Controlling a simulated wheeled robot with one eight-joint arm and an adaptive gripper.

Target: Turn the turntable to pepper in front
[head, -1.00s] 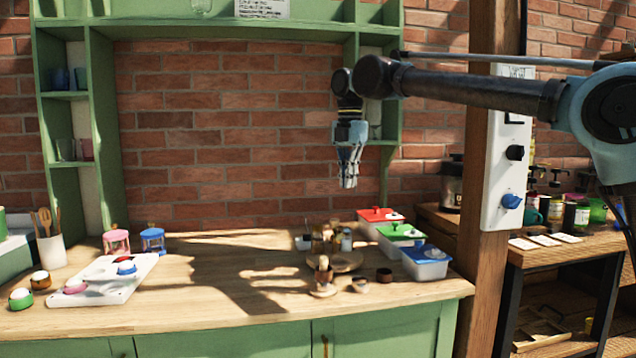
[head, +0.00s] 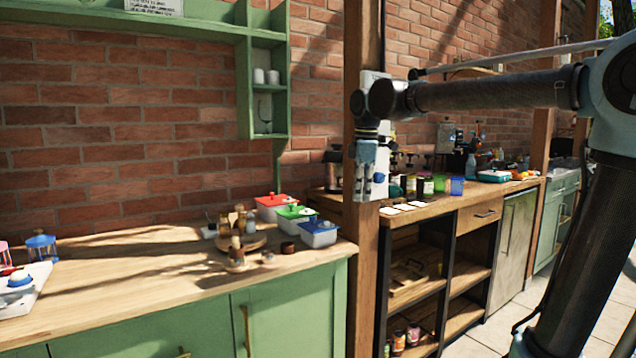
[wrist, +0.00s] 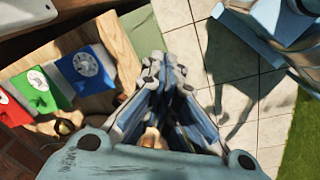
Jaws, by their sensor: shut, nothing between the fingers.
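The turntable (head: 256,243) is a round wooden disc on the green counter's top, in the middle of the head view. Several small jars and bottles stand on it, among them a wooden mill (head: 241,218) and a pale shaker (head: 251,225). They are too small to tell which is the pepper. My gripper (head: 363,196) is shut and empty. It hangs pointing down in front of the wooden post, right of the turntable and apart from it. In the wrist view my gripper's fingers (wrist: 160,75) are together, and the turntable cannot be made out.
Red (head: 272,205), green (head: 296,215) and blue (head: 319,233) lidded boxes stand right of the turntable. The wooden post (head: 362,290) rises beside the counter's right end. The counter's left middle (head: 130,270) is clear.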

